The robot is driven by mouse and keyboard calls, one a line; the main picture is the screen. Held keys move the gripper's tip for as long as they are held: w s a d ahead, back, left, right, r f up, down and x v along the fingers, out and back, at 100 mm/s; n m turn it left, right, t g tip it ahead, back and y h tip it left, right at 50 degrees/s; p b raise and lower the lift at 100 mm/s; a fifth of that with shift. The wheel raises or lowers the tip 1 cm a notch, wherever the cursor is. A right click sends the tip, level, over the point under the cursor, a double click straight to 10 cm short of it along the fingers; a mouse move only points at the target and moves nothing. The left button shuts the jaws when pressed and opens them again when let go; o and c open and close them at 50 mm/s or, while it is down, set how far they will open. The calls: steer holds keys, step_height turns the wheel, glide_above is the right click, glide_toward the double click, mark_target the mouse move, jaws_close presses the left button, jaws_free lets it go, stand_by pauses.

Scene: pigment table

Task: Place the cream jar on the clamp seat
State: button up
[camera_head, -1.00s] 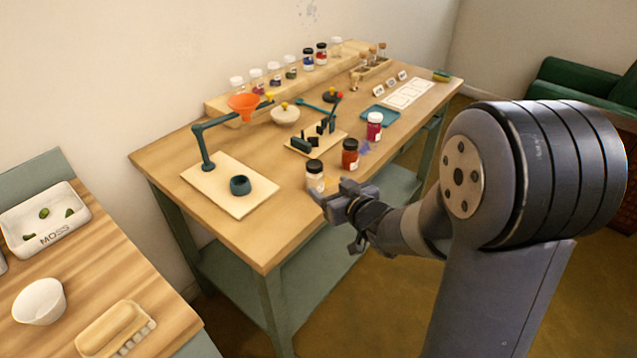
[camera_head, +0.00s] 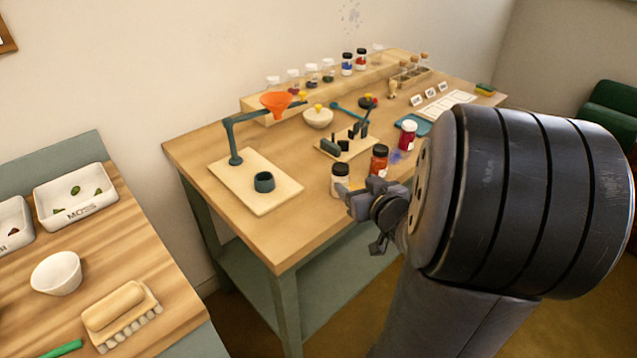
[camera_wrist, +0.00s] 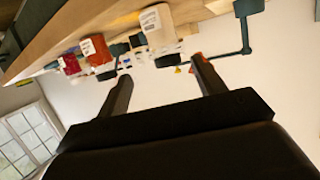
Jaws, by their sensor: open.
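The cream jar (camera_head: 340,182), pale with a black lid, stands upright on the wooden table near its front edge. It also shows in the wrist view (camera_wrist: 157,27), upside down, at the top. My gripper (camera_head: 352,197) is just right of and in front of the jar in the head view. Its two fingers (camera_wrist: 164,84) are apart with nothing between them. A small board with dark upright clamp blocks (camera_head: 345,146) lies behind the jar; I take it for the clamp seat, and no jar stands on it. Contact between gripper and jar cannot be told.
An orange-red jar (camera_head: 379,160) and a crimson jar (camera_head: 407,135) stand right of the cream jar. A funnel stand (camera_head: 232,140) rises at left over a board with a dark cup (camera_head: 264,182). Bare tabletop (camera_head: 310,215) lies between that board and the front edge.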

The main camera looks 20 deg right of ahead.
mark_target(346, 176)
steer(key=b+x, duration=0.1)
steer(key=x, duration=0.4)
steer(key=shift+s+a, duration=0.1)
steer(key=shift+a+b+x, duration=0.2)
steer(key=shift+x, duration=1.15)
steer(key=shift+a+b+x, duration=0.15)
steer(key=shift+b+x, duration=0.05)
steer(key=shift+x, duration=1.15)
steer(key=shift+c, duration=0.2)
steer(key=c, duration=1.1)
